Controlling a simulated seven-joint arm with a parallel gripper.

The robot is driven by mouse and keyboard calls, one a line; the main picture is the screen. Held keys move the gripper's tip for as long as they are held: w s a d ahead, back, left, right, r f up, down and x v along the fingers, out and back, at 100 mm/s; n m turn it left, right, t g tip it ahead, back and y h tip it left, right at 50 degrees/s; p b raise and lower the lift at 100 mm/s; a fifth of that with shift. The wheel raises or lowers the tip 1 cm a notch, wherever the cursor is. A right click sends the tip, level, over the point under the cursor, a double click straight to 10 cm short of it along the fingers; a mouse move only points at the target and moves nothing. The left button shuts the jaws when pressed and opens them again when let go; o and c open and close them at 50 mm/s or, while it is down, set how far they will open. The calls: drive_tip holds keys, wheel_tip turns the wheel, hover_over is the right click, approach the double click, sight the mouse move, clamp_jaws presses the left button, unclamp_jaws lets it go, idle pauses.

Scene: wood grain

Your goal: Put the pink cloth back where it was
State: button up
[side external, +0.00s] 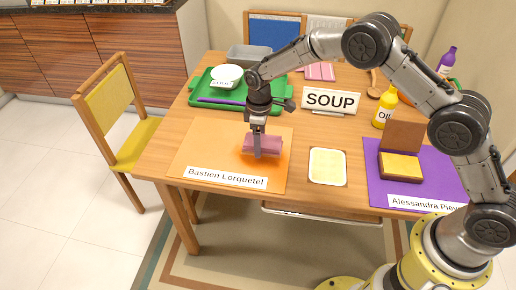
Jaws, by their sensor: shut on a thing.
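The pink cloth (272,145), a folded dusky-pink bundle, is at the orange placemat (205,150) with the name card "Bastien Lorquetel" (225,177). My gripper (257,152) points down and is shut on the cloth, with one finger in front of it. I cannot tell whether the cloth touches the mat or is just above it. Another pink cloth, striped (320,72), lies flat at the back of the table, partly hidden by my arm.
A green tray (205,84) with a white bowl (228,76) stands behind. A SOUP sign (330,100), yellow oil bottle (384,108), cream square (327,167) and purple placemat (385,190) with an open brown box (401,165) are to the right. A yellow chair (108,100) stands left.

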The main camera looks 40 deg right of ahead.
drive_tip(key=shift+w+f, duration=0.3)
drive_tip(key=shift+f, duration=0.05)
drive_tip(key=shift+w+f, duration=0.1)
drive_tip(key=shift+f, duration=1.5)
drive_tip(key=shift+f, duration=0.1)
drive_tip(key=o, duration=1)
